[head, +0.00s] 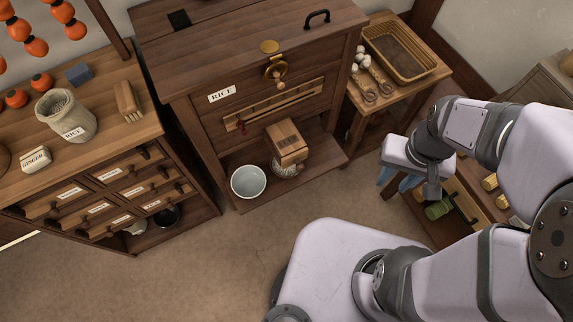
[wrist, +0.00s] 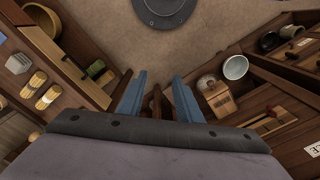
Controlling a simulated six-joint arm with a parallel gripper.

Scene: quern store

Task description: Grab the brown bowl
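A dark bowl (head: 167,216) sits low in the open shelf under the drawers of the left cabinet; its colour is hard to tell in shadow. It also shows in the wrist view (wrist: 270,41), at upper right. A brown rounded thing (head: 4,158) on the left cabinet's top is cut off by the picture edge, so I cannot tell if it is a bowl. My gripper (head: 396,182) is at the right, above the floor near the low drawer unit, far from both. In the wrist view its blue fingers (wrist: 158,98) are apart with nothing held between them.
A pale bowl (head: 248,182) stands below the rice chest (head: 180,60), beside a wooden box (head: 287,140). A pale vessel (head: 136,228) is near the dark bowl. A sack (head: 66,116) and wooden brush (head: 127,100) stand on the left cabinet. The middle floor is clear.

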